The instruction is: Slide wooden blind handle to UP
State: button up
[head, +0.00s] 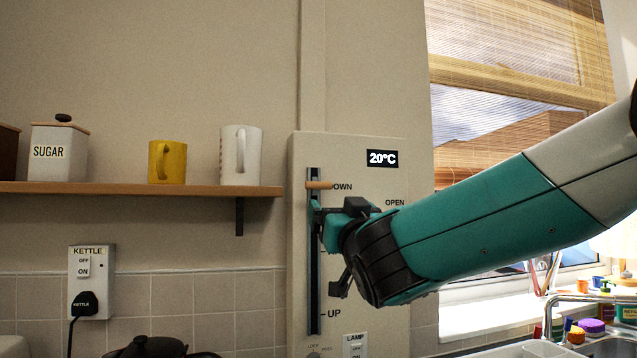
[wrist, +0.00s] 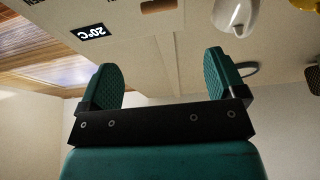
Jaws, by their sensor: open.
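The wooden handle (head: 319,184) sits near the top of a dark vertical slot (head: 313,270) in a beige wall panel, beside the DOWN label (head: 343,187). The UP label (head: 330,313) is near the slot's lower end. My gripper (head: 321,222) is just below the handle in the head view, in front of the slot, and looks empty. In the wrist view my gripper (wrist: 163,80) has its two green fingers spread wide. The handle (wrist: 158,6) shows at the top edge there, beyond the fingertips and not between them.
The panel has a 20°C display (head: 385,158) and an OPEN label at right. A shelf (head: 130,188) at left bears a yellow mug (head: 167,162), a white mug (head: 240,155) and a sugar tin (head: 58,152). A slatted blind (head: 510,40) partly covers the window. A sink and tap are lower right.

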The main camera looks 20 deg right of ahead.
aim_at(320, 184)
jog(key=p+x, duration=0.8)
jog(key=x, duration=0.7)
jog(key=shift+w, duration=0.5)
jog(key=c, duration=1.3)
notch_tip(320, 184, down, 31)
jog(key=b, duration=3.2)
jog(key=o, duration=1.3)
